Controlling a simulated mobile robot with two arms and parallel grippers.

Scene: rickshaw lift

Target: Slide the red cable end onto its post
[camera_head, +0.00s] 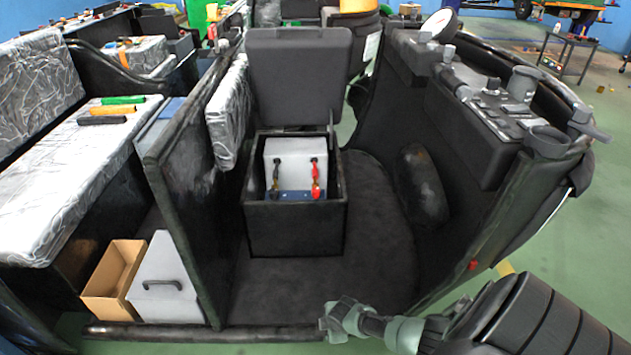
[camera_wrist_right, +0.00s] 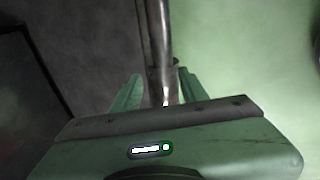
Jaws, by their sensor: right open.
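The battery (camera_head: 295,155) is a pale box inside an open black battery box (camera_head: 295,230) on the rickshaw floor. The red cable (camera_head: 316,180) runs up the battery's right front to a dark spot near its top. The picture is too small to tell whether the red cable end is on its post or beside it. A dark cable stands on the battery's left side. My right gripper (camera_head: 335,318) is low at the front, over the rickshaw's floor edge and well apart from the battery. In the right wrist view its two green fingers (camera_wrist_right: 160,88) are apart. My left gripper is out of view.
The box's lid (camera_head: 300,75) stands open behind the battery. A black partition (camera_head: 185,190) rises at left and the dashboard (camera_head: 480,110) at right. A cardboard box (camera_head: 112,280) lies front left. The dark floor (camera_head: 320,285) before the battery box is clear.

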